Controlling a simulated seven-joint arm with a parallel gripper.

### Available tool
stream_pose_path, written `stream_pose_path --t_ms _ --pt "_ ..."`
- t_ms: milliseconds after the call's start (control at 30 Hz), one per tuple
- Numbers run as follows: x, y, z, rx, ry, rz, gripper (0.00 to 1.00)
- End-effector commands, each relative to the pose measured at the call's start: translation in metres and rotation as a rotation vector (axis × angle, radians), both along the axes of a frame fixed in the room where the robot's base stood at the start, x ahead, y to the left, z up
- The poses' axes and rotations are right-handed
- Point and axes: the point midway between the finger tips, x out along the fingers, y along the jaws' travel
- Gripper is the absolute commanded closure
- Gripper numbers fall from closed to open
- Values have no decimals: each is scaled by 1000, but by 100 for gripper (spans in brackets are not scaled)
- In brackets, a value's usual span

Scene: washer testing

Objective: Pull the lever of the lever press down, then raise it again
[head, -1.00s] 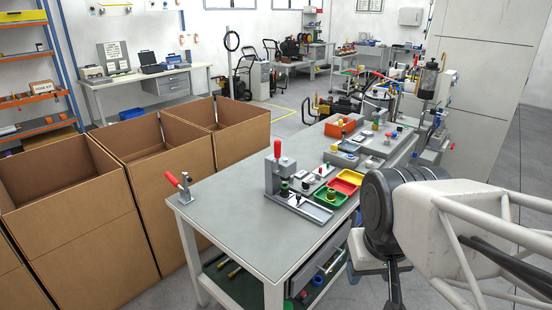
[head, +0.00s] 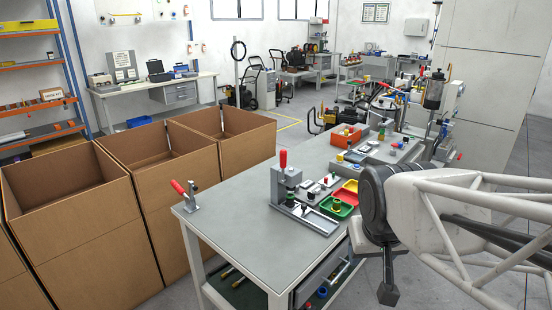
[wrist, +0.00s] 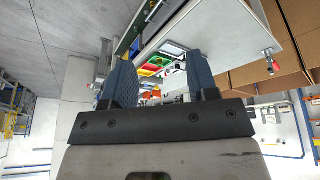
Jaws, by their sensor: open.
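The lever press is a grey upright block (head: 285,184) on a grey base at the table's front middle. Its red lever handle (head: 283,158) stands upright. My gripper (wrist: 158,62) is open, with its two blue-grey fingers apart and nothing held between them. In the head view, a dark part of my gripper hangs beyond the table's right edge, to the right of the press and apart from it. The fingertips are not clear there. In the wrist view the press is small and partly hidden behind the fingers, so its lever is hard to make out.
A red-handled clamp (head: 186,194) sits at the table's left corner. Green (head: 338,209) and yellow (head: 351,186) trays lie right of the press, with fixtures behind. Bare tabletop (head: 235,210) lies left of the press. Cardboard boxes (head: 165,178) stand beyond the left edge.

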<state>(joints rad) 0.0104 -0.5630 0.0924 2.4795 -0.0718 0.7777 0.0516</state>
Motion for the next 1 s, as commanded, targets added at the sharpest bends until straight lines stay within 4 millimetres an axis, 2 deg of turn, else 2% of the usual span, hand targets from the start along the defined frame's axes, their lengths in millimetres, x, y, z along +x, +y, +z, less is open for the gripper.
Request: stream_pose_path --t_ms 100,467,700,1000 --pt "39 -4 3 -21 -71 3 46" --pt "162 -10 9 -66 -318 46 46" --pt "240 -6 9 -67 -480 99 46" --pt "328 7 1 -33 -673 189 46"
